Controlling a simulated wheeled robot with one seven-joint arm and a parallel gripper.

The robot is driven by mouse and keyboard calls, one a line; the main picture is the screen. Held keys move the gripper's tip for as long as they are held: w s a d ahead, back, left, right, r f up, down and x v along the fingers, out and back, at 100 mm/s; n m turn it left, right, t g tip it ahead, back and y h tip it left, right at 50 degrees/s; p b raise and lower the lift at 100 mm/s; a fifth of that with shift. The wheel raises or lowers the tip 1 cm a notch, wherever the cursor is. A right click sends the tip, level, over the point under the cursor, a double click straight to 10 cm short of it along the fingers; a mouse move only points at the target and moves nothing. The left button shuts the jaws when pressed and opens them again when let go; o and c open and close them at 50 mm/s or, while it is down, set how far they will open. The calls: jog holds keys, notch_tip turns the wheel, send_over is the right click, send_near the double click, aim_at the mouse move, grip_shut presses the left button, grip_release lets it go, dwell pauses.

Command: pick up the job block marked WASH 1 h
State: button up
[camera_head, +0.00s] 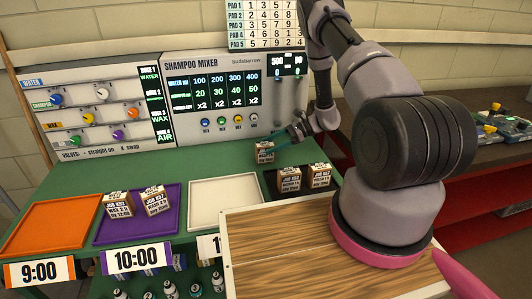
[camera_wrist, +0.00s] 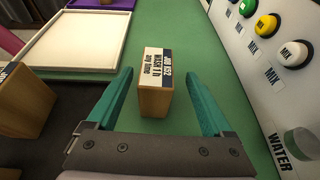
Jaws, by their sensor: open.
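The job block marked WASH 1 h (camera_wrist: 155,97) is wooden with a white and dark label that also reads "any time". It stands on the green bench between my gripper's (camera_wrist: 158,78) two teal fingers. The fingers are open, with a gap showing on each side of the block. In the head view the same block (camera_head: 264,153) stands behind the dark tray, with my gripper (camera_head: 287,140) reaching over from the right and partly hidden by my arm.
Two other blocks (camera_head: 289,178) (camera_head: 318,176) are in the dark tray (camera_head: 268,186). Two more (camera_head: 118,204) (camera_head: 155,200) are in the purple tray (camera_head: 108,235). The orange tray (camera_head: 52,225) and white tray (camera_head: 222,195) are empty. The shampoo mixer panel (camera_head: 215,95) rises close behind the block.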

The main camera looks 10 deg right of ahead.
aim_at(257, 152)
jog(key=shift+x, duration=2.9)
jog(key=shift+s+f, duration=0.1)
jog(key=shift+s, duration=0.15)
grip_shut()
